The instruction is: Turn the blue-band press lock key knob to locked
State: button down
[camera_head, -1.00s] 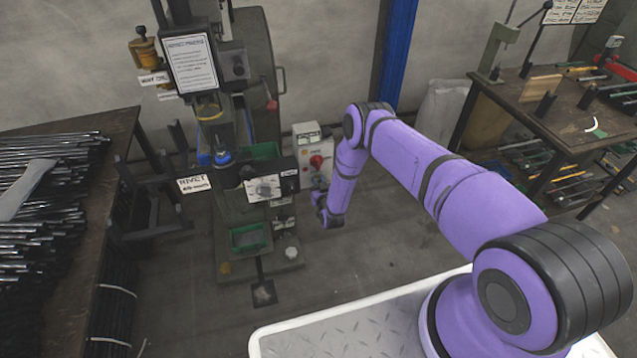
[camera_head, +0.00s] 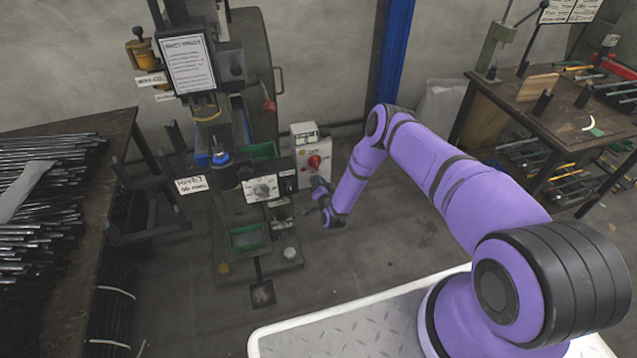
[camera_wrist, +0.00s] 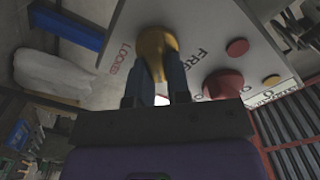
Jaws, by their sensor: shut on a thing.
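The yellow lock key knob (camera_wrist: 155,45) sits on a pale panel (camera_wrist: 205,22) in the wrist view. The panel is lettered LOCKED on the knob's left and FREE on its right. My gripper (camera_wrist: 158,82) is shut on the knob's grip, with a dark finger on each side. The fingers hide part of the knob, so its exact setting cannot be told. In the head view the press (camera_head: 232,190) has a blue part on its column, and my gripper (camera_head: 318,183) is low at its right. The knob cannot be made out there.
In the wrist view, red knobs (camera_wrist: 223,83) sit right of the yellow one. A control box (camera_head: 313,160) with a red knob stands beside the press. A bench (camera_head: 120,130) of rods is at left, a tool bench (camera_head: 560,120) at right.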

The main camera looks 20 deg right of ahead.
jog(key=m, duration=0.4)
jog(key=f+m, duration=0.1)
jog(key=m, duration=0.3)
jog(key=shift+d+f+m, duration=0.1)
jog(key=shift+d+m, duration=0.1)
jog(key=shift+m, duration=0.1)
dwell(0.3)
jog(key=c, duration=1.1)
grip_release()
jog(key=s, duration=1)
jog(key=shift+s, duration=0.4)
